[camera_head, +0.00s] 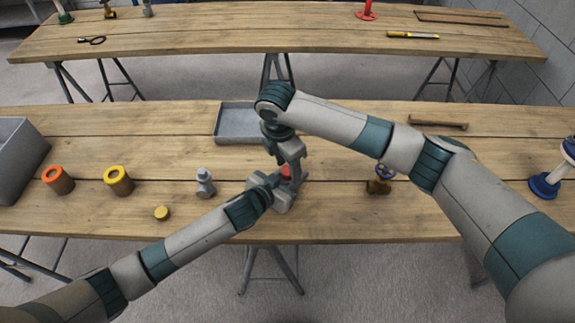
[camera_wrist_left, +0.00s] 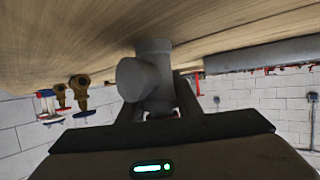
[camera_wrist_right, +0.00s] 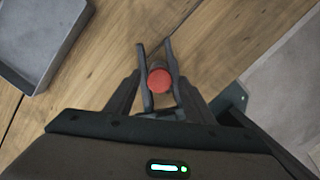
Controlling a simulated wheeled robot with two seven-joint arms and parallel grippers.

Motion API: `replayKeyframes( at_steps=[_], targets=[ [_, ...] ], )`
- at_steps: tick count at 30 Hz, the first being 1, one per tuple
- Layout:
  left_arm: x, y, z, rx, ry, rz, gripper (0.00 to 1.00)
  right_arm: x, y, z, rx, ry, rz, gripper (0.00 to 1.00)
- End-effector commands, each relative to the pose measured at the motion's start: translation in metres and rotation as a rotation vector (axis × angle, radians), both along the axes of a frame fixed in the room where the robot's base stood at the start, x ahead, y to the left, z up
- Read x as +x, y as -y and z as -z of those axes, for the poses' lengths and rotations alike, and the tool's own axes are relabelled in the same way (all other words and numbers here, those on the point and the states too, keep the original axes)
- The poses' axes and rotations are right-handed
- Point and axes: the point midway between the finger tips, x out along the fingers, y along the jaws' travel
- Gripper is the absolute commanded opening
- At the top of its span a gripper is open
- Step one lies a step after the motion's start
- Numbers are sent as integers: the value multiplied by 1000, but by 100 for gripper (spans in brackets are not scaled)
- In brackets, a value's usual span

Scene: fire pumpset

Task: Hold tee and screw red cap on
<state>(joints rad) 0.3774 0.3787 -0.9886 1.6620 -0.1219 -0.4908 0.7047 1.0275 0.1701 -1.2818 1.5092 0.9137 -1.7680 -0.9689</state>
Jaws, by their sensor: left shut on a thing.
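My left gripper (camera_head: 278,187) is shut on a grey tee (camera_wrist_left: 150,80), which shows between its fingers in the left wrist view, against the tabletop. In the head view the tee is mostly hidden by the grippers. The red cap (camera_wrist_right: 159,80) lies between the fingers of my right gripper (camera_wrist_right: 158,75), seen end-on from above. In the head view a bit of the red cap (camera_head: 287,172) shows below the right gripper, close above the left gripper. I cannot tell whether the right fingers press on the cap or stand just clear of it.
A shallow grey tray (camera_head: 228,131) lies behind the grippers. A grey fitting (camera_head: 205,183), a yellow disc (camera_head: 162,213) and yellow- and orange-topped cylinders (camera_head: 119,181) stand left. A brass valve (camera_head: 380,184) with a blue wheel stands right. A grey bin (camera_head: 15,155) is at far left.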

Motion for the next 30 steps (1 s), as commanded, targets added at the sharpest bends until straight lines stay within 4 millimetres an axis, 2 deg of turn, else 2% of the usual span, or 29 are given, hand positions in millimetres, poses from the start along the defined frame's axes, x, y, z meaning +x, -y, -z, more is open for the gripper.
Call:
replayKeyframes(
  at_steps=[1,8,19,28,30],
  targets=[
    [-4,-2,9,10,-14,-1,0,0,0,1,0,0,-1,48],
    [-4,-2,9,10,-14,-1,0,0,-1,-5,2,1,-1,48],
    [-4,-2,10,10,-14,-1,0,0,-1,-41,2,1,-3,48],
    [-4,-2,9,10,-14,-1,0,-1,0,-44,1,0,-2,48],
    [-4,-2,9,10,-14,-1,0,-1,0,-44,1,-1,-2,37]
  ],
)
